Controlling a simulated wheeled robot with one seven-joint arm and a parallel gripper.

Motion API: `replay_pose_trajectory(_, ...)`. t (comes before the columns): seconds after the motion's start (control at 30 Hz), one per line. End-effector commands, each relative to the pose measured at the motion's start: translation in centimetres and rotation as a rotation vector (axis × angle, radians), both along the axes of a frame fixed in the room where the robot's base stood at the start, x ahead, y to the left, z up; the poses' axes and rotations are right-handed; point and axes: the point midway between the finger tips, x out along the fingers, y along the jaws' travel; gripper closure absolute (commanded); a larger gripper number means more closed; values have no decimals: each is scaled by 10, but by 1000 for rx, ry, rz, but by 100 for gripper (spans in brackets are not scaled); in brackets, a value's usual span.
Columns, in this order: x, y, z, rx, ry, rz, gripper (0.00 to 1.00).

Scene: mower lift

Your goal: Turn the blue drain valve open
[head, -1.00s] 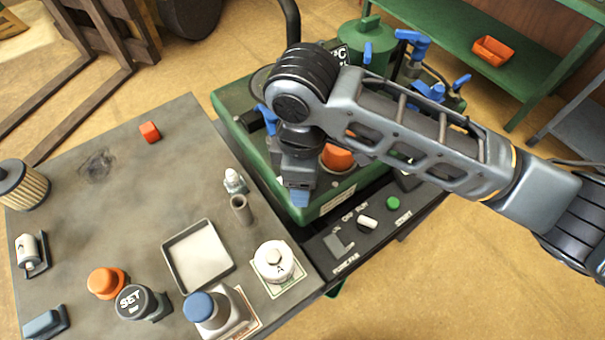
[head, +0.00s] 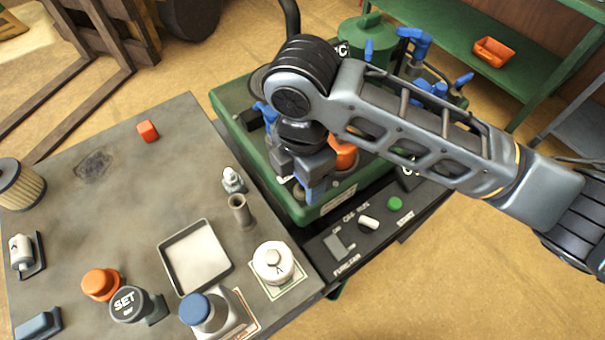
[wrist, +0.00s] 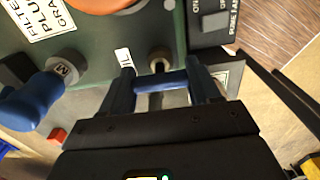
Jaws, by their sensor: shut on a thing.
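The blue drain valve shows in the wrist view as a blue bar handle (wrist: 168,81) in front of a round metal stem (wrist: 158,59) on the green machine's side, beside a small white label. My gripper (wrist: 160,90) has one finger at each end of the handle and is shut on it. In the head view my gripper (head: 313,185) points down at the near edge of the green machine (head: 335,204). There the gripper hides most of the valve, so the handle's exact angle is hard to tell.
An orange knob (head: 342,154) stands just behind my gripper. A dark switch panel (head: 352,238) with a green button lies in front. Another blue handle (wrist: 32,103) is left in the wrist view. The grey bench (head: 100,205) at left holds a tray (head: 163,262) and several parts.

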Motion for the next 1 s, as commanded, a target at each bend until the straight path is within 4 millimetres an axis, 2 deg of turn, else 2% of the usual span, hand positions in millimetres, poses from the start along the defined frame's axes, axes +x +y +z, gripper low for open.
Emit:
replay_pose_trajectory(0.57, 0, 0, 0, 1, -1, 28, 69)
replay_pose_trajectory(0.6, 0, 0, 0, 1, -1, 28, 34)
replay_pose_trajectory(0.83, 0, 0, 0, 1, -1, 27, 13)
replay_pose_trajectory(1.0, 0, 0, 0, 0, 0, 27, 13)
